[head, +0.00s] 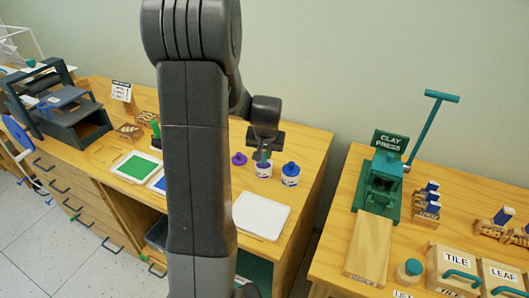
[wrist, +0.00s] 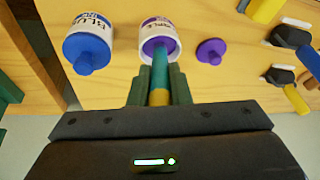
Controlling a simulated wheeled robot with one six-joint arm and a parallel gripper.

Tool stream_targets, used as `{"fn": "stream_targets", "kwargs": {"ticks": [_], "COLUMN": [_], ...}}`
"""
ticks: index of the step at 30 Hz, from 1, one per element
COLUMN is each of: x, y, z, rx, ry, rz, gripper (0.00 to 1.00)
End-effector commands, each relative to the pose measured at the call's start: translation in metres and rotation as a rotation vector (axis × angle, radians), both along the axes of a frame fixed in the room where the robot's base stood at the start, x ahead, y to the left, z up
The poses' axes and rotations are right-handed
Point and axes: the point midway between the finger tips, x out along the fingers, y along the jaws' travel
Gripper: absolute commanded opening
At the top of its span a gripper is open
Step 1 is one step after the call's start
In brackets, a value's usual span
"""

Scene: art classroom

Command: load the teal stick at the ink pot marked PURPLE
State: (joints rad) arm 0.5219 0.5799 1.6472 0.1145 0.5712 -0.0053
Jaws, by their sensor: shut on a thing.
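My gripper (wrist: 158,75) is shut on the teal stick (wrist: 160,62), which has a yellow-brown band near the jaws. The white ink pot (wrist: 171,27) with purple ink is open; only part of its label shows, ending in "PLE". The stick's far end is at the pot's mouth and overlaps the purple ink; its exact depth cannot be told. In the head view my gripper (head: 264,146) is right above the same pot (head: 264,171), with the stick (head: 265,155) pointing down at it.
A blue-capped pot (head: 290,176) stands just right of the open pot. A loose purple lid (head: 239,158) lies to its left. A white tray (head: 261,215) is nearer the front, with a green pad (head: 136,167) farther left. A clay press (head: 380,186) stands on another table.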

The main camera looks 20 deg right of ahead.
Motion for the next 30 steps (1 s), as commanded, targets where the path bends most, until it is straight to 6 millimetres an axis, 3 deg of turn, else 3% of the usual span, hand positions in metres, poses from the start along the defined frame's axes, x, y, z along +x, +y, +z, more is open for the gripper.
{"fn": "stream_targets", "kwargs": {"ticks": [30], "x": [0.0], "y": [0.0], "z": [0.07], "rx": [0.001], "ry": [0.002], "rz": [0.0], "gripper": [0.0]}}
